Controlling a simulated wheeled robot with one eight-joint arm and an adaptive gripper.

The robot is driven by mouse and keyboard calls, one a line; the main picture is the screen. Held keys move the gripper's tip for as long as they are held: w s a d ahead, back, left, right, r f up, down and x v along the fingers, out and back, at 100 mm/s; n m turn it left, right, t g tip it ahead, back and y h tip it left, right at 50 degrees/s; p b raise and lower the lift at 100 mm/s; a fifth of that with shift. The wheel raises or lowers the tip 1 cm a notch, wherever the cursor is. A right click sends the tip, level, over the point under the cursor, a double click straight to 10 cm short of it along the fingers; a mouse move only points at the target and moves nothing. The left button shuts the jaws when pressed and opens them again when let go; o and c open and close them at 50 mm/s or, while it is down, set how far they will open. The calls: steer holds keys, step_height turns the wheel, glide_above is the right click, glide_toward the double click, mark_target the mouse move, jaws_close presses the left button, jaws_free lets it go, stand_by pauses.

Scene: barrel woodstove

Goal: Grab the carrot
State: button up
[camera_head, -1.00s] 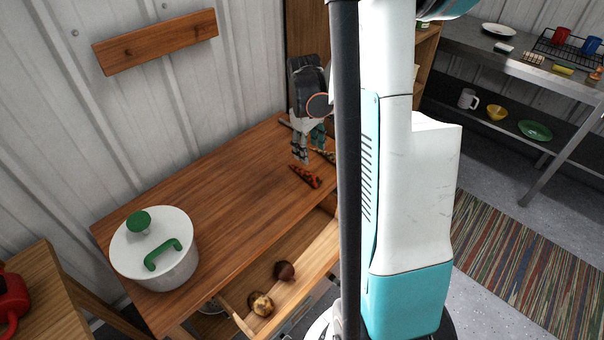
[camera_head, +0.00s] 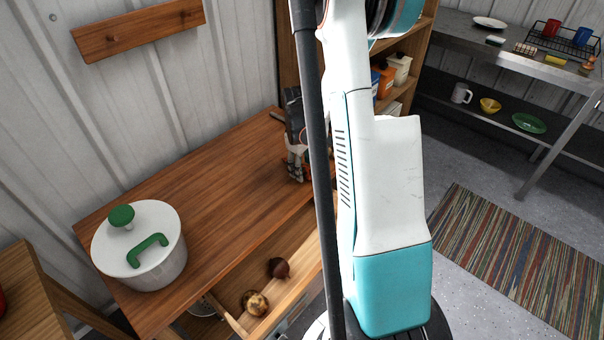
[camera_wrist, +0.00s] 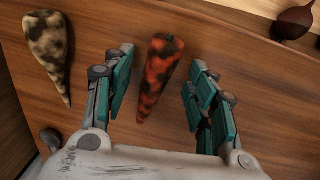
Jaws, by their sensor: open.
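An orange carrot with dark blotches (camera_wrist: 160,75) lies on the wooden tabletop (camera_head: 215,185). In the wrist view it sits between the two teal-padded fingers of my gripper (camera_wrist: 160,93), with a gap on each side. My gripper is open and down close to the tabletop. In the head view my gripper (camera_head: 296,172) is at the far right part of the table, and the carrot is mostly hidden there behind my gripper and arm.
A pale, dark-spotted tapered vegetable (camera_wrist: 50,50) lies left of my gripper in the wrist view. A white pot with green handles (camera_head: 140,250) stands at the table's near left. An open drawer holds a dark red onion (camera_head: 279,267) and a potato-like item (camera_head: 255,303).

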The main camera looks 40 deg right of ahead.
steer(key=shift+f, duration=0.5)
steer(key=c, duration=1.1)
steer(key=shift+r, duration=0.1)
steer(key=shift+c, duration=0.2)
